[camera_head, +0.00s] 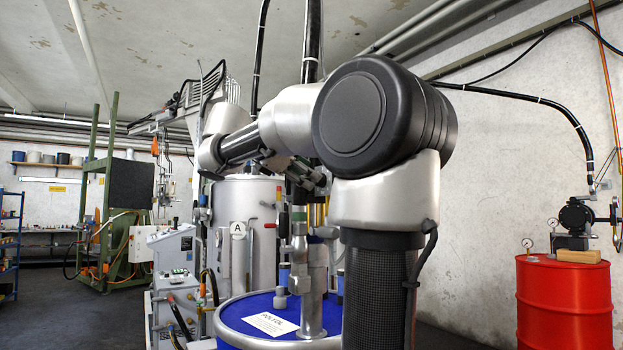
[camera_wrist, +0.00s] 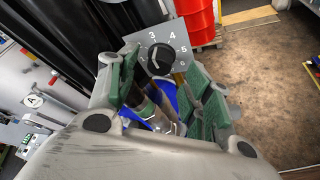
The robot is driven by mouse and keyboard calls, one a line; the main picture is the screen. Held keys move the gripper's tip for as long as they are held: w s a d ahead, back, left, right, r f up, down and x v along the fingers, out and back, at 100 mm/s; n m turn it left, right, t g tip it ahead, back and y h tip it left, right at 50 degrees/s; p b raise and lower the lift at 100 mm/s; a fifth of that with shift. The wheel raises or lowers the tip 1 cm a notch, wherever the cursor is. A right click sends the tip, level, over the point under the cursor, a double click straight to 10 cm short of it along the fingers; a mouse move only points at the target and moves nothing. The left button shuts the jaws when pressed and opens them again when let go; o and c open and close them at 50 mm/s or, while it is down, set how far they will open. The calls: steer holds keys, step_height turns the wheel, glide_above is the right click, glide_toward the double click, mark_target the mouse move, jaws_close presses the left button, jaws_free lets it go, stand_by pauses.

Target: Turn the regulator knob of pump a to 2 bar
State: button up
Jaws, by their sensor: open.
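The regulator knob (camera_wrist: 159,59) is black and round, on a grey dial plate (camera_wrist: 178,40) with the numbers 3, 4, 5 and 6 readable. A light mark shows on the knob, but I cannot tell its exact setting. The plate's lower left is hidden by a finger. My gripper (camera_wrist: 167,92) is open, with green-padded fingers. The knob shows beyond the gap between them, nearer the left finger, with no visible contact. In the head view a silver pump (camera_head: 300,245) stands upright in a blue drum (camera_head: 235,315); the knob cannot be made out there.
A grey tank with a round sign "A" (camera_head: 238,230) stands behind the blue drum. A red drum (camera_head: 563,300) with a black pump (camera_head: 576,215) and a wooden block (camera_head: 578,256) is at the right. Dark hoses (camera_wrist: 85,50) run close to the gripper's left. Open floor (camera_wrist: 265,90) lies to the right.

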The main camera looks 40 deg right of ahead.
steer(key=shift+x, duration=1.7)
steer(key=c, duration=1)
steer(key=shift+w+r+n+g+y, duration=0.1)
steer(key=shift+n+g+y, duration=0.2)
steer(key=shift+n+g, duration=0.5)
steer(key=shift+w+f+n+g+y, duration=0.15)
steer(key=shift+n+g+y, duration=0.25)
steer(key=shift+n, duration=0.75)
steer(key=shift+w+r+n+g+y, duration=0.1)
steer(key=shift+r+n+g+y, duration=0.1)
steer(key=shift+n+g, duration=0.65)
